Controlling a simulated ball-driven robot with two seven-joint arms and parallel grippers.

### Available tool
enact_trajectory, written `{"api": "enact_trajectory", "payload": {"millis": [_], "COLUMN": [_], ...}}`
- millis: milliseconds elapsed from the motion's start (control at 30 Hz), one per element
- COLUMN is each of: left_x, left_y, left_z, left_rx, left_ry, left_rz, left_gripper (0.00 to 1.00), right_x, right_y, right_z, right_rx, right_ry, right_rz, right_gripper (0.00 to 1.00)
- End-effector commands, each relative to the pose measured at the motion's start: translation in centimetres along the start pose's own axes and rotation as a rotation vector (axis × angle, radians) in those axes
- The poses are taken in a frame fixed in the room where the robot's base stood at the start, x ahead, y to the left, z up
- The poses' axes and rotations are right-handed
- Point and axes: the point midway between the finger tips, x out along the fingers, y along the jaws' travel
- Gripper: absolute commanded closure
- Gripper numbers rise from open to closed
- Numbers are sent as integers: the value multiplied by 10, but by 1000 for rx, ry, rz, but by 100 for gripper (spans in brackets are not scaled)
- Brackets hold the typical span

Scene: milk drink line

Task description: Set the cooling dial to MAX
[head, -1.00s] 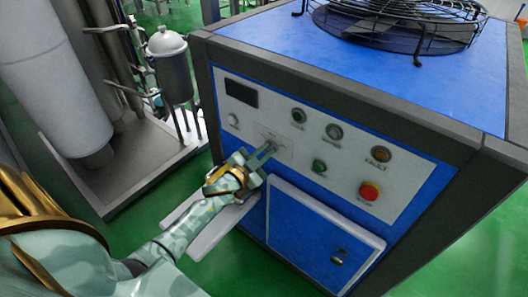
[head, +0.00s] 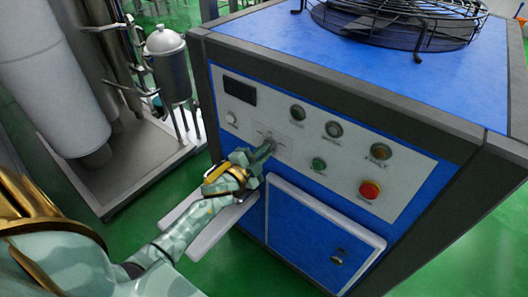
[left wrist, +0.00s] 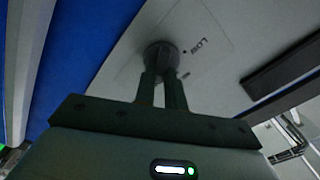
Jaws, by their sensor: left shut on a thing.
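The cooling dial is a small dark round knob (left wrist: 161,55) on a pale label plate on the machine's front panel. In the left wrist view the word LOW shows beside it; no MAX marking is readable. My left gripper (left wrist: 162,82) is shut on the dial, its two fingers on either side of the knob. In the head view the left gripper (head: 265,152) reaches the panel (head: 345,165) from the lower left, and its fingers mostly hide the dial. The dial's pointer direction cannot be made out. My right gripper is not in view.
Green (head: 319,164) and red (head: 370,190) buttons sit right of the dial, with several lamps above. A small white knob (head: 231,118) and dark display (head: 240,90) are at upper left. A blue door (head: 310,235) lies below. A fan guard (head: 400,25) tops the cabinet.

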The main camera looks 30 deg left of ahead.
Motion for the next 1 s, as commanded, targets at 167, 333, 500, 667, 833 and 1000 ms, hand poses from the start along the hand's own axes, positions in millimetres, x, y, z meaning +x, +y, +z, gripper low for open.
{"api": "enact_trajectory", "payload": {"millis": [167,333,500,667,833,1000], "left_x": [-1,-1,0,-2,-25,-71], "left_y": [2,2,1,1,0,0], "left_z": [0,0,0,0,-1,0], "left_rx": [4,4,3,2,2,0], "left_ry": [-2,-1,-1,-1,-1,-2], "left_rz": [4,4,2,2,3,4], "left_gripper": [100,69,66,66,66,66], "right_x": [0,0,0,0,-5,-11], "right_y": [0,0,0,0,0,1], "right_z": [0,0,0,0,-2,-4], "right_rx": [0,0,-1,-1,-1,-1], "right_ry": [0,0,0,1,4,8], "right_rz": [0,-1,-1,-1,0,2], "right_gripper": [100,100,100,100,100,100]}}
